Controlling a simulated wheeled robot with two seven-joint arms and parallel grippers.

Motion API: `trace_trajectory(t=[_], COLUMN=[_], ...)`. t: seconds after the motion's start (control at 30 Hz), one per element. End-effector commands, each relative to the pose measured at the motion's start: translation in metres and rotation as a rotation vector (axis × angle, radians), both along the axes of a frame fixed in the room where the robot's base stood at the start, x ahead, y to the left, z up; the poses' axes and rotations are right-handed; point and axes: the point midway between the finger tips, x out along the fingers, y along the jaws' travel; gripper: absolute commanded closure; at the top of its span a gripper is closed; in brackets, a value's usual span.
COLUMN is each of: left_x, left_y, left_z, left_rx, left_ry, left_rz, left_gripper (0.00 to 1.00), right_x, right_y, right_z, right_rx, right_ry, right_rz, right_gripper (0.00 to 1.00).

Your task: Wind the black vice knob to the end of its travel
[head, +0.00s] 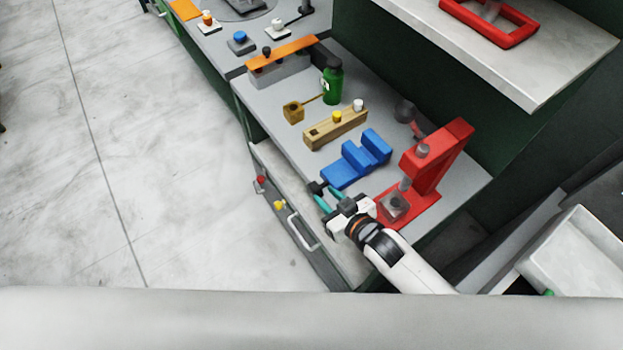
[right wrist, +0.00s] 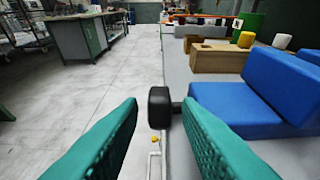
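The black vice knob (head: 316,187) sits at the front end of the stepped blue vice (head: 358,160), over the bench's front edge. In the right wrist view the knob (right wrist: 160,107) is joined to the blue vice (right wrist: 262,95) by a short dark shaft. My right gripper (head: 329,198) has teal fingers and is open. My left gripper is not in view.
A red press (head: 437,160) stands close to the right of my gripper. Behind the vice are a wooden block (head: 320,137) with knobs and a green bottle (head: 333,85). A drawer handle (head: 300,235) lies below the bench edge. The floor at left is clear.

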Motion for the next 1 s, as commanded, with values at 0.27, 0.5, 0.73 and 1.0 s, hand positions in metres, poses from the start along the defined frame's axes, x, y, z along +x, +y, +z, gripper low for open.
trace_trajectory(t=[0.27,0.5,0.73,1.0], left_x=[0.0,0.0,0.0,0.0], left_y=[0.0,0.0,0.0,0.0], left_z=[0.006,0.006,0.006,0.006], left_rx=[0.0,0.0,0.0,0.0], left_ry=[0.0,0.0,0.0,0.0], left_rz=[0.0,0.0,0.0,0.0], left_gripper=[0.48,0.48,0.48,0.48], right_x=[0.041,0.056,0.058,0.058], right_y=[0.03,0.041,0.043,0.043], right_z=[-0.019,-0.028,-0.029,-0.029], right_rx=[0.001,0.001,0.001,0.001], right_ry=[-0.001,0.0,-0.001,-0.001], right_rz=[0.001,0.0,0.001,0.001], right_gripper=[0.69,0.69,0.69,0.97])
